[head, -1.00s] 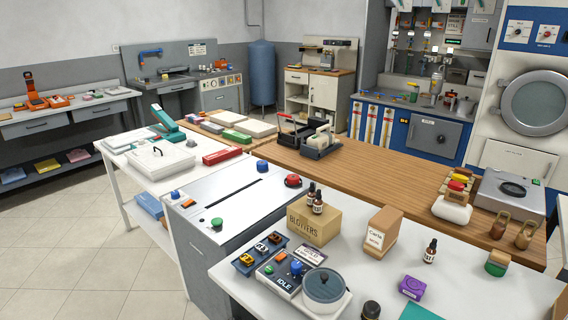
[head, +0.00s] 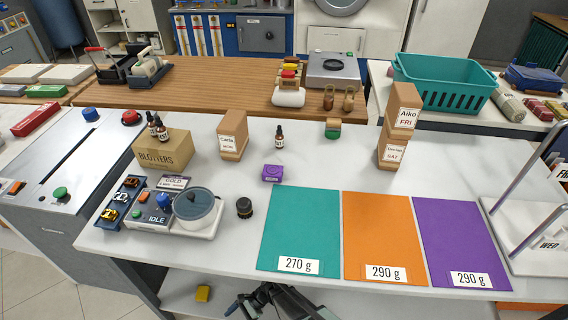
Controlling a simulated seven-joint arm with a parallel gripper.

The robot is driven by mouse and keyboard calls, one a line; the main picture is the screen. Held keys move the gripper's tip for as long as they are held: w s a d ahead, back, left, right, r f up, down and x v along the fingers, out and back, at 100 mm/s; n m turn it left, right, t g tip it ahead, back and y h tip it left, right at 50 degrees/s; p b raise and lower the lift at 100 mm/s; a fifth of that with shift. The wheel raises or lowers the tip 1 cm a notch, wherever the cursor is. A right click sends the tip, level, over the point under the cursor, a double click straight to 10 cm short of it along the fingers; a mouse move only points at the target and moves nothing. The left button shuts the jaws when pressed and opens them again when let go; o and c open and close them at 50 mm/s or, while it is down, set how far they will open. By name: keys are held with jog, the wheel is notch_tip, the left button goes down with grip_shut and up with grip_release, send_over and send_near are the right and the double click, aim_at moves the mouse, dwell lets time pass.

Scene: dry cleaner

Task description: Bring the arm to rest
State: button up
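Part of my arm shows at the bottom edge of the head view, dark and mechanical, in front of the white table (head: 330,172). My gripper (head: 240,304) seems to be the dark end at its left side, low by the table's lower shelf. It is small and cut off by the frame, so I cannot tell whether its fingers are open or shut. I see nothing held in it.
Teal (head: 300,230), orange (head: 382,235) and purple (head: 460,240) mats lie along the table's front. A scale with a pot (head: 195,205), a Blotters box (head: 163,150), tan packets (head: 233,135) and a metal rack (head: 525,215) stand around them.

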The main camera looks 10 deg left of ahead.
jog(key=s+d+r+n+h, duration=0.2)
jog(key=s+d+r+n, duration=0.1)
jog(key=d, duration=1)
jog(key=s+d+r+n+h, duration=0.3)
jog(key=d+r, duration=0.1)
jog(key=d, duration=0.9)
jog(key=s+d+r+n+h, duration=0.3)
jog(key=s+d, duration=0.1)
jog(key=d, duration=1)
jog(key=shift+r+t, duration=0.35)
jog(key=shift+t, duration=0.05)
